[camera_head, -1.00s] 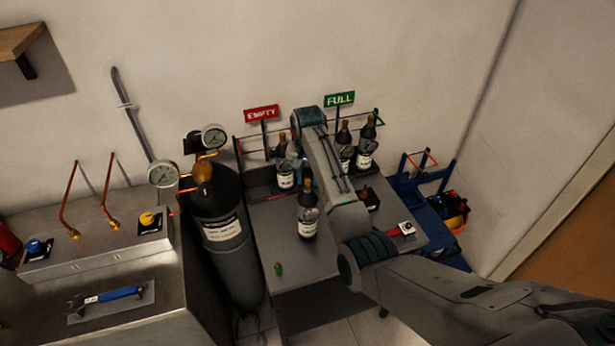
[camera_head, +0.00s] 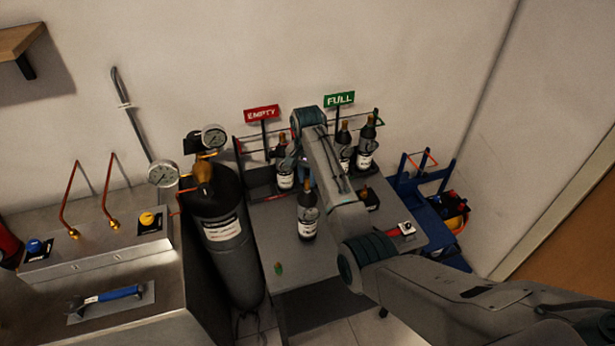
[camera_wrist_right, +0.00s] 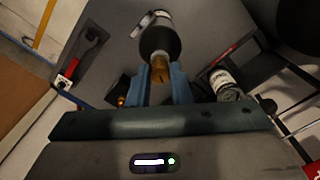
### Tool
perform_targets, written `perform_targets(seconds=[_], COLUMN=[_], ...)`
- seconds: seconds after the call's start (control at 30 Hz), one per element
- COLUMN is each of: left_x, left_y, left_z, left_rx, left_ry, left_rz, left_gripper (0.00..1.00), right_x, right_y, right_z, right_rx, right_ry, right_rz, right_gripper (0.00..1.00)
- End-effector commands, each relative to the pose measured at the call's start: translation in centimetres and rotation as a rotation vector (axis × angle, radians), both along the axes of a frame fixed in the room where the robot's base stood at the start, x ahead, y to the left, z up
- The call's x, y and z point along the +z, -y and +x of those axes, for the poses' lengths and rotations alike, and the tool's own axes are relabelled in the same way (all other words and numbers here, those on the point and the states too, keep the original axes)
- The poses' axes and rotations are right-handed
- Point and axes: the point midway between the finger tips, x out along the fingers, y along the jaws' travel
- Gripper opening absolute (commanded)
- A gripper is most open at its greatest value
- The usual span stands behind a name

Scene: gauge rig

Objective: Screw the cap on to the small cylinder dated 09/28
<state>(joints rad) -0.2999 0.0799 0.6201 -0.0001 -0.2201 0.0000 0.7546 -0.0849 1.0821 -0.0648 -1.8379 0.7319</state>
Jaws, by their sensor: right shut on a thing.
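A small dark cylinder (camera_head: 307,228) with a white label stands on the grey table, in front of the others. Its date is too small to read. In the right wrist view, the same cylinder (camera_wrist_right: 158,42) shows beyond my fingers. My right gripper (camera_wrist_right: 161,72) is shut on a brass-coloured cap (camera_wrist_right: 160,69) at the cylinder's top end. I cannot tell whether the cap is seated or threaded. In the head view, my right gripper (camera_head: 306,178) is just over the cylinder and hides its top. My left gripper is not in view.
Other small cylinders stand behind, one near the red EMPTY sign (camera_head: 262,114) and others near the green FULL sign (camera_head: 339,98). A tall dark cylinder (camera_head: 223,235) with gauges stands left of the table (camera_head: 335,265). A blue cart (camera_head: 412,190) is at right.

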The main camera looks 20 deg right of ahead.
Motion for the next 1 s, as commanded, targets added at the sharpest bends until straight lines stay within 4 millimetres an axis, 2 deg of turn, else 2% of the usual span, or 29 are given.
perform_targets(seconds=[0.1, 0.13, 0.2, 0.4, 0.5, 0.53, 0.83, 1.0], left_x=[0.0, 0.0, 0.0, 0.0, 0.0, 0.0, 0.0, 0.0], left_y=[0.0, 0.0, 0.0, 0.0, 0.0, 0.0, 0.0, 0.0], left_z=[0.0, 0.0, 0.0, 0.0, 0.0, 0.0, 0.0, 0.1], left_rx=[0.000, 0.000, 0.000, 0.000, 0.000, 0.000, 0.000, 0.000], left_ry=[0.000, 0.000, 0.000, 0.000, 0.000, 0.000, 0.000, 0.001], left_rz=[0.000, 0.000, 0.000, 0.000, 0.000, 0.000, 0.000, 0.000], left_gripper=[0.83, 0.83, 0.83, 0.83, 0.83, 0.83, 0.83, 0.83], right_x=[0.0, 0.0, 0.0, 0.0, 0.0, 0.0, 0.2, 2.1], right_y=[0.0, 0.0, 0.0, 0.0, 0.0, 0.0, 0.0, 0.3], right_z=[0.0, 0.0, 0.0, 0.0, 0.0, 0.0, 0.1, 0.9], right_rx=[0.001, 0.002, 0.002, 0.003, 0.003, 0.003, 0.003, 0.005], right_ry=[0.000, 0.000, 0.000, 0.000, 0.000, 0.000, 0.000, 0.002], right_rz=[0.000, 0.000, 0.000, 0.000, 0.000, 0.000, 0.000, -0.001], right_gripper=[0.00, 0.22, 0.33, 0.35, 0.55, 0.59, 0.59, 0.59])
